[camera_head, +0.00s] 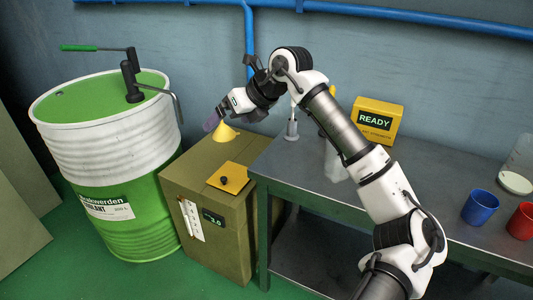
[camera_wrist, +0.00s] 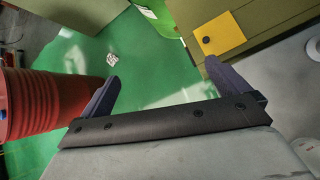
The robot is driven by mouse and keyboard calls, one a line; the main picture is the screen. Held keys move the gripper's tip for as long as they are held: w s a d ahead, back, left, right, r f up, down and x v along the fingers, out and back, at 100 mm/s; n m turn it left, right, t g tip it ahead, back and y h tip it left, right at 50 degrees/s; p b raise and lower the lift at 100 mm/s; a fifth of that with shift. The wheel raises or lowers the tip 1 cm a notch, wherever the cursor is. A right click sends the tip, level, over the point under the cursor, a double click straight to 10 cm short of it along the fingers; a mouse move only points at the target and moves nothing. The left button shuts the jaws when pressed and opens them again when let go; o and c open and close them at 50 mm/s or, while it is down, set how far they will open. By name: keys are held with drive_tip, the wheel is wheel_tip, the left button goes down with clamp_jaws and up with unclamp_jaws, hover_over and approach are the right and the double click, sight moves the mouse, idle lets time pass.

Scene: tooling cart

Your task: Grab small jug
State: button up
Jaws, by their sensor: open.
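My gripper (camera_head: 211,121) is open and empty, held in the air above the olive box, close to a yellow funnel-like piece (camera_head: 225,134). In the wrist view its two dark fingers (camera_wrist: 162,86) are spread apart, with green floor between them. A pale, translucent container (camera_head: 335,163), possibly the small jug, stands on the grey bench, partly hidden behind my arm. My gripper is to the left of it and apart from it. No jug can be made out in the wrist view.
A green and white drum (camera_head: 105,130) stands left of the olive box (camera_head: 215,190). The grey bench (camera_head: 430,165) holds a yellow READY box (camera_head: 376,121), a blue cup (camera_head: 480,207), a red cup (camera_head: 521,221) and a slim bottle (camera_head: 292,127). A red drum (camera_wrist: 45,100) shows in the wrist view.

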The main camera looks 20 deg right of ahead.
drive_tip(key=s+d+m+g+h, duration=0.1)
drive_tip(key=s+d+m+h, duration=0.4)
drive_tip(key=d, duration=0.8)
drive_tip(key=s+d+m+g+h, duration=0.15)
drive_tip(key=s+d, duration=0.45)
drive_tip(key=d, duration=0.7)
drive_tip(key=shift+n+t+h, duration=0.25)
drive_tip(key=shift+n+h, duration=0.1)
drive_tip(key=shift+s+d+p+x, duration=0.15)
drive_tip(key=shift+p+x, duration=0.35)
drive_tip(key=shift+x, duration=1.85)
drive_tip(key=shift+s+d+p+x, duration=0.2)
drive_tip(key=shift+p+x, duration=0.25)
drive_tip(key=shift+x, duration=1.95)
drive_tip(key=shift+s+d+p+x, duration=0.15)
drive_tip(key=shift+p+x, duration=0.35)
drive_tip(key=shift+x, duration=1.85)
drive_tip(key=shift+f, duration=0.1)
drive_tip(key=c, duration=1)
drive_tip(key=shift+c, duration=0.2)
wheel_tip(320, 180, up, 20)
drive_tip(key=b, duration=0.2)
